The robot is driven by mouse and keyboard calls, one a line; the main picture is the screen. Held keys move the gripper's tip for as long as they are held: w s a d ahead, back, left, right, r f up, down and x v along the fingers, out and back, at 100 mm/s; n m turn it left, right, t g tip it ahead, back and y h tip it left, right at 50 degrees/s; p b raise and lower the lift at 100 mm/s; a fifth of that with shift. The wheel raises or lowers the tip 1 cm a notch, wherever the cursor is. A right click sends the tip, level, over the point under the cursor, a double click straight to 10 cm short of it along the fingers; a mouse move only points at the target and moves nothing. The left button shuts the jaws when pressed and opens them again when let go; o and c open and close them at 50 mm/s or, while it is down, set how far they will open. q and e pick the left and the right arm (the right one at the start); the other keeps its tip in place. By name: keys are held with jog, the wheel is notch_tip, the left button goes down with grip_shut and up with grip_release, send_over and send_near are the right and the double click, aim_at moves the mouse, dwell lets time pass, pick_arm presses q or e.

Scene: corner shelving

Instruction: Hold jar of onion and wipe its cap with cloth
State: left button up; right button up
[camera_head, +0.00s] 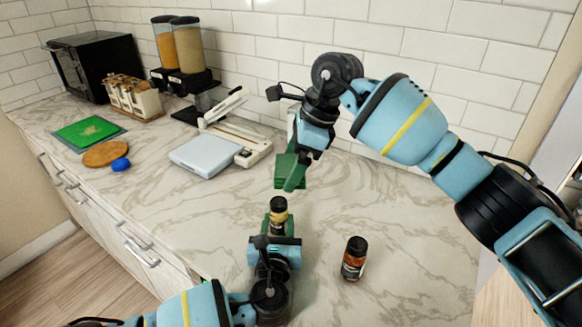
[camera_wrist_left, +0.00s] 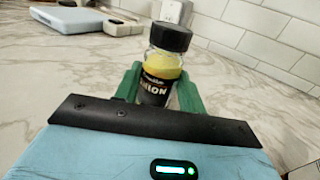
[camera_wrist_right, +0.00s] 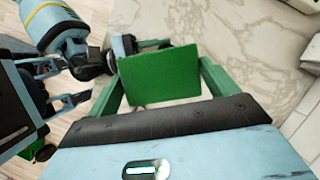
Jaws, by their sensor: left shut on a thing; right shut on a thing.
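The jar of onion (camera_head: 279,219), with a black cap and pale yellow contents, stands upright at the front of the counter. In the left wrist view its label reads "ONION" in part, and its cap (camera_wrist_left: 170,37) is in full view. My left gripper (camera_head: 276,230) is shut around the jar's body below the cap. The cloth (camera_wrist_right: 160,76), a flat green rectangle, is between the fingers of my right gripper (camera_wrist_right: 162,80), which is shut on it. In the head view the cloth (camera_head: 290,170) is above and behind the jar, apart from the cap.
A second jar (camera_head: 354,259) with a black cap and reddish contents stands to the right. The marble counter (camera_head: 205,210) between is clear.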

pick_arm(q)
jog(key=o, duration=1.1)
jog(key=shift+o, duration=0.2)
jog(key=s, duration=0.4)
jog(key=s+a, duration=0.1)
jog(key=s, duration=0.7)
jog(key=shift+a, duration=0.15)
jog(key=shift+s, duration=0.15)
pick_arm(e)
jog(key=shift+s, duration=0.1)
